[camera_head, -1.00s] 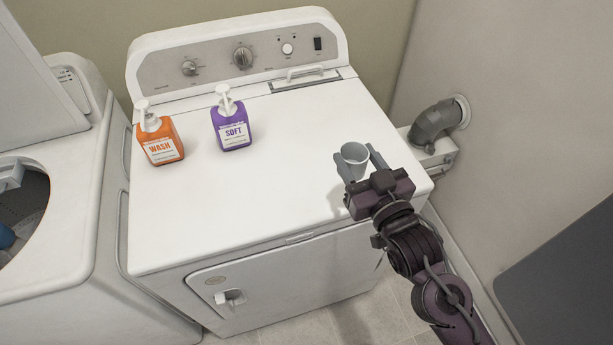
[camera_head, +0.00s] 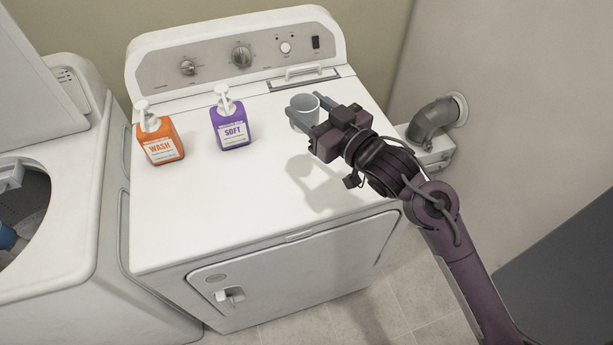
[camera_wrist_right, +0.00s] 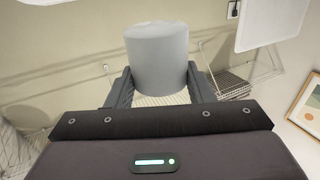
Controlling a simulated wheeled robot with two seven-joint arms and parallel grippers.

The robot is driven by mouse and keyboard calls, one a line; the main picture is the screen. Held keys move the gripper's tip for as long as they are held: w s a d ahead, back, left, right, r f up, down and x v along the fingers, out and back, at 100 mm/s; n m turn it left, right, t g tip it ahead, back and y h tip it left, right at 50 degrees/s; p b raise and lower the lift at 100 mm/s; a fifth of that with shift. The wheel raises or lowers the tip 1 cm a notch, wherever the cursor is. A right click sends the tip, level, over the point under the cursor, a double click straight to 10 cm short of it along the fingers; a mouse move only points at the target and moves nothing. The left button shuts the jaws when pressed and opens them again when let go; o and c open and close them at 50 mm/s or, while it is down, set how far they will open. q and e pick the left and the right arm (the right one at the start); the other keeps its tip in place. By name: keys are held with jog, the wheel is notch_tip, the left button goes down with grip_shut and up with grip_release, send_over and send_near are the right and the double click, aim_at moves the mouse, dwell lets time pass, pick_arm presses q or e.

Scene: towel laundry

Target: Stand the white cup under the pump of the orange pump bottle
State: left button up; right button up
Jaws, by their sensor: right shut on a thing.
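The white cup (camera_head: 304,108) is upright with its open top up, held above the dryer top; its shadow lies below it. My right gripper (camera_head: 308,106) is shut on the cup, a finger on each side. In the right wrist view the cup (camera_wrist_right: 158,58) fills the space between the fingers (camera_wrist_right: 160,88). The orange pump bottle (camera_head: 161,143), labelled WASH, stands at the left of the dryer top, its white pump head (camera_head: 147,112) on top. It is well to the left of the cup. My left gripper is not in view.
A purple SOFT pump bottle (camera_head: 231,126) stands between the orange bottle and the cup. The white dryer top (camera_head: 230,200) is clear in front of the bottles. The control panel (camera_head: 240,58) rises behind. An open washer (camera_head: 65,230) stands at the left.

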notch_tip(320, 180, down, 18)
jog(key=p, duration=0.2)
jog(key=shift+r+p, duration=0.25)
jog(key=shift+p, duration=0.15)
jog(key=shift+f, duration=0.65)
jog(key=shift+f, duration=0.2)
jog(key=o, duration=0.9)
jog(key=shift+o, duration=0.2)
